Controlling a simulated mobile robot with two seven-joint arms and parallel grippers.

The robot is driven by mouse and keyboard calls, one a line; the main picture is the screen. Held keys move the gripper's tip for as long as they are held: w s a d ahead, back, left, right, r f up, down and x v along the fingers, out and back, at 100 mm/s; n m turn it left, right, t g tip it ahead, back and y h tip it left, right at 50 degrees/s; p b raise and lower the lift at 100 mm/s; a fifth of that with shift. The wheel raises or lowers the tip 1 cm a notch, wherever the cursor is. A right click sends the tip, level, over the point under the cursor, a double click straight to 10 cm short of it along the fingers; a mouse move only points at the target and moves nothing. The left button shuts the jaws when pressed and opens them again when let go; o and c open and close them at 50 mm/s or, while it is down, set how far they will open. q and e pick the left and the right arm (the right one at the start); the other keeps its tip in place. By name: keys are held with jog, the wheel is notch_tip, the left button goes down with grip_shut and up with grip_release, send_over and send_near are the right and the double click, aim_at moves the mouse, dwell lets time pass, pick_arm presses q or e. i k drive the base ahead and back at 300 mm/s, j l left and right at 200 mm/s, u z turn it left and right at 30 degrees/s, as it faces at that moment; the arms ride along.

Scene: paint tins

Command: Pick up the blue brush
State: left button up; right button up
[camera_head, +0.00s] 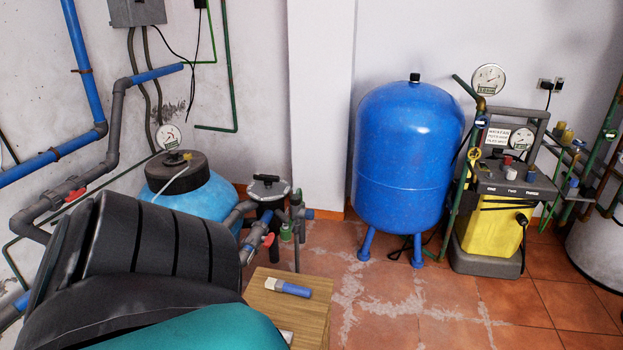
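The blue brush (292,289) lies flat on the top of a wooden table or cabinet (315,312) at the bottom centre. Its blue handle points right, and its pale end is on the left. Nothing is touching it from above. A large dark grey and teal part, which looks like my own arm, fills the lower left and hides the left part of the wooden top. Neither of my grippers shows in this view.
A small pale object (287,337) shows partly at the wooden top's near side. A tall blue tank (408,160) and a yellow machine (487,225) stand behind to the right. Pipes and a light blue tank (200,197) stand at left. Tiled floor (420,310) right of the wood is clear.

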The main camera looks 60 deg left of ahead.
aim_at(275, 286)
jog(key=i+l+u, duration=0.15)
jog(key=i+l, duration=0.6)
jog(key=i+u, duration=0.75)
jog(key=i+l+u, duration=0.15)
jog(key=u, duration=0.2)
jog(key=i+u, duration=0.2)
jog(key=u, duration=0.25)
jog(key=i+l+u, duration=0.1)
jog(key=i+u, duration=0.15)
jog(key=u, duration=0.15)
jog(key=i+l+u, duration=0.15)
jog(key=u, duration=0.3)
jog(key=i+l+u, duration=0.1)
jog(key=u, duration=0.3)
jog(key=i+l+u, duration=0.15)
jog(key=u, duration=0.3)
jog(key=i+l+u, duration=0.15)
jog(key=u, duration=0.25)
jog(key=i+l+u, duration=0.1)
jog(key=u, duration=0.3)
jog(key=i+l+u, duration=0.1)
jog(key=l+u, duration=0.15)
jog(key=u, duration=0.15)
jog(key=l+u, duration=0.2)
jog(key=u, duration=0.2)
jog(key=i+l+u, duration=0.1)
jog(key=l+u, duration=0.25)
jog(key=i+l+u, duration=0.1)
jog(key=l+u, duration=0.25)
jog(key=j, duration=0.1)
